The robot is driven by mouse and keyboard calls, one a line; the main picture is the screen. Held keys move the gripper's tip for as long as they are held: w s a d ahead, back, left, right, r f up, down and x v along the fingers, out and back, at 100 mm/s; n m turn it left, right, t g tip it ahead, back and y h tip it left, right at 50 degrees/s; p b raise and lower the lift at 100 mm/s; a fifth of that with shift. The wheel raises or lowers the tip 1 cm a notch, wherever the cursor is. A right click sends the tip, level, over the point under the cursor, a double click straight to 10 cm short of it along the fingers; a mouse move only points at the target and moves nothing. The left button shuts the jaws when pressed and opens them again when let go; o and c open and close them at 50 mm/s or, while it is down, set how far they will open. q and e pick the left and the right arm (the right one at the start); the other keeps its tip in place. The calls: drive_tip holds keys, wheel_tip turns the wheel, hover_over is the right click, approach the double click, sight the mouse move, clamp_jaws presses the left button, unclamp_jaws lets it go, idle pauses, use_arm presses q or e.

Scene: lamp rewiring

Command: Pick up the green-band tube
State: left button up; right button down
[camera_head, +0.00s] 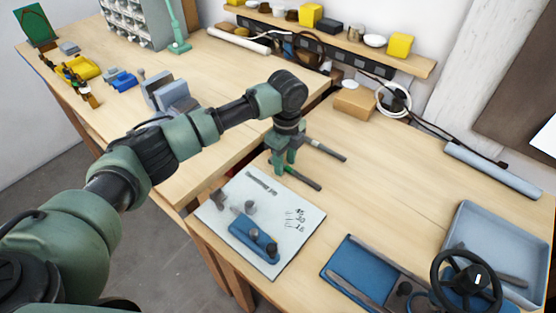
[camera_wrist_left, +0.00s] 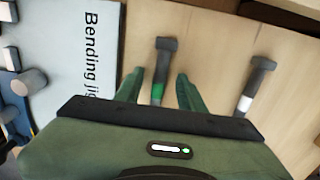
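The green-band tube (camera_head: 307,182) is a short dark tube lying on the right bench, beside the Bending jig sheet. In the left wrist view the tube (camera_wrist_left: 165,48) has a wider dark end and a green band. My left gripper (camera_head: 284,170) points down over its band end. In the wrist view the gripper (camera_wrist_left: 160,76) is open, with one green finger on each side of the tube and visible gaps between. Its height above the bench is hard to tell. A similar tube with a white band (camera_wrist_left: 255,82) lies to the right. My right gripper is not in view.
The white jig sheet (camera_head: 290,253) carries a blue block (camera_head: 252,236) with grey posts. A blue tray (camera_head: 345,262), a grey tray (camera_head: 503,220) and a black handwheel (camera_head: 440,283) are at front right. A cardboard box (camera_head: 354,104) stands behind. Bench between is clear.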

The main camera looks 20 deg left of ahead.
use_arm(q)
drive_tip(key=c, duration=0.7)
clamp_jaws()
